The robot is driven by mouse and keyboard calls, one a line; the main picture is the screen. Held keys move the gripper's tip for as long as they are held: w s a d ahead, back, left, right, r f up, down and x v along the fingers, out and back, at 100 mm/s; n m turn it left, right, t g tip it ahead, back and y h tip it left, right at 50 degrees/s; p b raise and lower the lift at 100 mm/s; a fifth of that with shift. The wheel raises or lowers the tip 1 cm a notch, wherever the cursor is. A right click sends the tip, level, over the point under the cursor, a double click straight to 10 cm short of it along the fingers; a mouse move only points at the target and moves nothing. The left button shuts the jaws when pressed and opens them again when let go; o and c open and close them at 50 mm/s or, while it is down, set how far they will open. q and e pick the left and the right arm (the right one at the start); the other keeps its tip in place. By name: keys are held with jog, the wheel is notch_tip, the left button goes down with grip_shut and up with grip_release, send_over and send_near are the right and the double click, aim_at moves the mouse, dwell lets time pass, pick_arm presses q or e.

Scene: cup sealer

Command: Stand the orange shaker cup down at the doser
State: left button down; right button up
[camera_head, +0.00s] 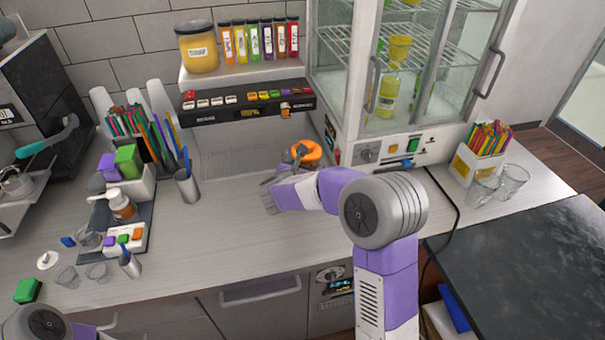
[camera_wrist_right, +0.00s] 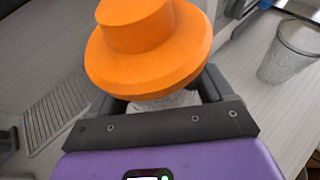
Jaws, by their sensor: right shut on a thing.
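The orange shaker cup (camera_head: 306,151) is at the front right of the doser (camera_head: 250,105), the black panel with rows of coloured buttons under the shelf. My right gripper (camera_head: 287,179) is beside the cup. In the right wrist view my right gripper (camera_wrist_right: 165,100) is shut around the cup's pale lower part, below the wide orange top (camera_wrist_right: 145,50). The cup's base is hidden, so I cannot tell whether it touches the counter. My left arm shows at the bottom left of the head view, but its gripper is out of view.
A ribbed drip grate (camera_wrist_right: 58,108) lies left of the cup in the wrist view. A glass-door cabinet (camera_head: 385,80) stands close to the right. A metal cup of pens (camera_head: 188,186) stands left. The front middle counter (camera_head: 215,240) is clear. Glasses (camera_head: 513,182) stand far right.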

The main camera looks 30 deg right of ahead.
jog(key=shift+f+b, duration=0.35)
jog(key=shift+f, duration=2.35)
jog(key=o, duration=1.2)
jog(key=shift+f, duration=0.15)
jog(key=shift+c, duration=0.2)
